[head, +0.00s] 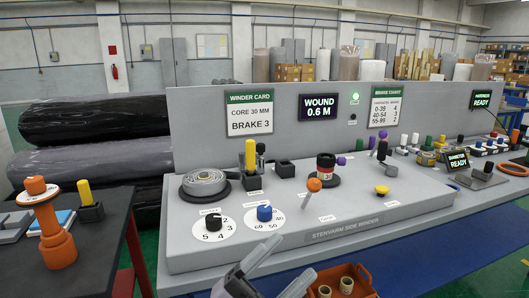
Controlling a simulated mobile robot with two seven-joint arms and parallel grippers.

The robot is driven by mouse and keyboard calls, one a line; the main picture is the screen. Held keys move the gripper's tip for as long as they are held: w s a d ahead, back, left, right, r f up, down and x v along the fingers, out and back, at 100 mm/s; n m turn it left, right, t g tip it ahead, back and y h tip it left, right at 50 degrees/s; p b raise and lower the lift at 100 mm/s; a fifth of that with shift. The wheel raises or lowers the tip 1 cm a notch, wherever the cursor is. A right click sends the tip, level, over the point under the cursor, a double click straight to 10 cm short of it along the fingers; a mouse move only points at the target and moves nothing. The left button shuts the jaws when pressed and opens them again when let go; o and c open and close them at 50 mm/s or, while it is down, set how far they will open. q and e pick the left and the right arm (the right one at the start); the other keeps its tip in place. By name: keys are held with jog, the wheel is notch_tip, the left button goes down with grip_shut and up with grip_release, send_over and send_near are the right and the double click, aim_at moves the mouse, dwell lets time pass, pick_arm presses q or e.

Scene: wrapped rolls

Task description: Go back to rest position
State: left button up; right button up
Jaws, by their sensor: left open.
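My left gripper (288,258) shows at the bottom middle of the head view. Its two grey fingers are spread apart with nothing visible between them. It is in front of the grey winder console (335,236), near the front edge. Whether it touches the console I cannot tell. My right gripper is not in view.
A red bin (364,284) with rolls lies just right of my left gripper. The console carries a grey wound roll (205,183), dials (264,213), and levers (314,185). A dark side table (95,262) with an orange stand (53,232) is at left.

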pick_arm(q)
jog(key=a+f+n+t+y+p, duration=0.2)
jog(key=a+f+n+t+y, duration=0.4)
jog(key=a+f+n+y, duration=0.75)
jog(key=s+a+f+n+g+y+p, duration=0.1)
jog(key=s+a+f+n+g+y, duration=0.2)
jog(key=s+f, duration=0.4)
jog(key=s+a+f+n+g+y+p, duration=0.1)
jog(key=s+a+f+n+g+y, duration=0.2)
jog(key=s+a+f, duration=0.3)
notch_tip(320, 180, down, 4)
jog(key=shift+s+a+f+n+g, duration=0.1)
jog(key=shift+s+a+n+g, duration=0.2)
jog(key=shift+s+n+g, duration=0.35)
jog(key=shift+s, duration=0.1)
